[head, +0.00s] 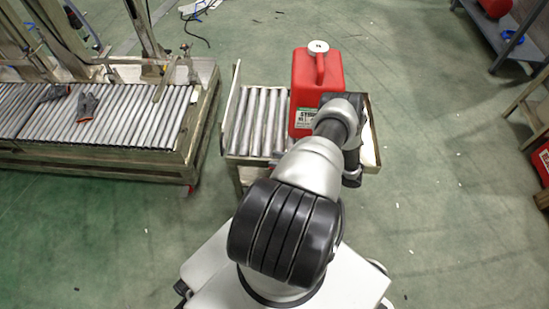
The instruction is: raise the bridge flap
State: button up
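A small roller table (262,157) stands just in front of me, with metal rollers across its bed. A narrow pale plate (233,105) runs along its left edge, facing the gap to the long conveyor; it may be the bridge flap, but I cannot tell its exact angle. A red jerrycan (318,75) with a white cap stands upright on the right part of the rollers. My arm reaches over the table's right front, and its bent outer part is beside the jerrycan. My gripper's fingers are not visible; the arm hides that area.
A long roller conveyor (100,118) with a metal frame stands at the left, a grey-red glove (87,107) on it. A narrow floor gap separates it from the small table. Shelving (505,45) stands at the upper right. Green floor at the right is mostly clear.

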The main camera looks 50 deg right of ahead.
jog(key=shift+s+d, duration=0.25)
jog(key=shift+s, duration=0.2)
dwell(0.5)
